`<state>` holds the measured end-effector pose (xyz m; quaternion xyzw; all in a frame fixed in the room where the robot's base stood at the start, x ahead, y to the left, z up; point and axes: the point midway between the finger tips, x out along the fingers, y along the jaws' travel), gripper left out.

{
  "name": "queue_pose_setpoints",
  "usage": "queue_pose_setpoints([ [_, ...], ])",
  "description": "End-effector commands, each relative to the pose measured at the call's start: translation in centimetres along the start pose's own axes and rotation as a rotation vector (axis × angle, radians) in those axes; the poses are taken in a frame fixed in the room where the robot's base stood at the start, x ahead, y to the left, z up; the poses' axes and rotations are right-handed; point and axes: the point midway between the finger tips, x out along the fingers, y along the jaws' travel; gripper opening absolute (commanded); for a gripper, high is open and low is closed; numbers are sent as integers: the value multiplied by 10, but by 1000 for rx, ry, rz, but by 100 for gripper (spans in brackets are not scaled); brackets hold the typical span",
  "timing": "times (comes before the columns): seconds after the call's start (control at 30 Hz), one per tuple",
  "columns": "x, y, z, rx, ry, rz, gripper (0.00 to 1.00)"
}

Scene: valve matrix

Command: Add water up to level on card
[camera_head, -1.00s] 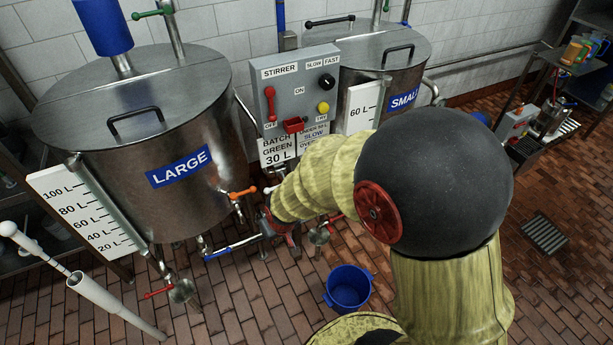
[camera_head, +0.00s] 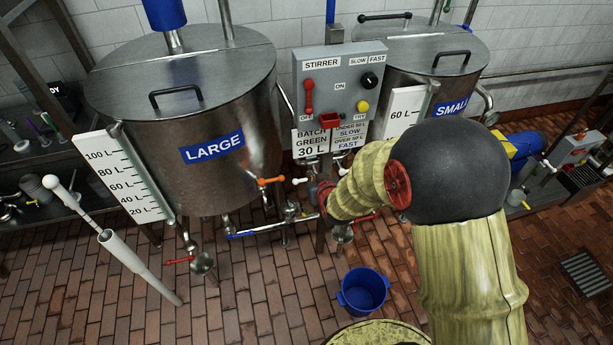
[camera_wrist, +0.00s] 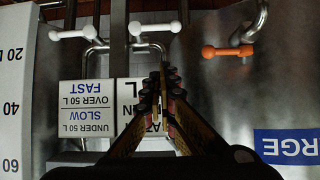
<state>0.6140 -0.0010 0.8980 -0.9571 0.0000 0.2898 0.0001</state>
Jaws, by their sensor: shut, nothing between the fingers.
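The batch card (camera_head: 312,143) reads "BATCH GREEN 30 L" under the stirrer box. The steel LARGE tank (camera_head: 190,115) has a white level scale (camera_head: 125,178) at its left; the SMALL tank (camera_head: 425,65) has one (camera_head: 404,112), partly hidden. I cannot make out a water level on either. My gripper (camera_wrist: 163,85) is shut and empty in the wrist view, in front of the cards; the head view does not show its fingers clearly. Two white handles (camera_wrist: 75,33) (camera_wrist: 155,28) and an orange handle (camera_wrist: 228,50) lie beyond the fingertips, apart from them.
The stirrer box (camera_head: 338,85) carries a red lever, black knob and yellow button. Red-handled outlets hang low, one under LARGE (camera_head: 180,261). A blue bucket (camera_head: 363,291) stands on the brick floor. A white tube (camera_head: 135,262) leans at left; a drain grate (camera_head: 587,275) lies right.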

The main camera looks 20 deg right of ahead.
Motion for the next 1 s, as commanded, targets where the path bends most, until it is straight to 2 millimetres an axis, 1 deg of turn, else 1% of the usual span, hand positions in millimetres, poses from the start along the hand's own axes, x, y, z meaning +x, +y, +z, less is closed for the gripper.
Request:
queue_pose_setpoints([
  [0.13, 4, 0, 0, 0, -1, 0, 0],
  [0.23, 14, 0, 2, 0, -2, 0, 0],
  [0.37, 36, 0, 3, 0, -1, 0, 0],
  [0.7, 102, 0, 3, 0, -1, 0, 0],
  [0.83, 116, 0, 17, 0, -4, 0, 0],
  [1.0, 126, 0, 26, 0, -1, 0, 0],
])
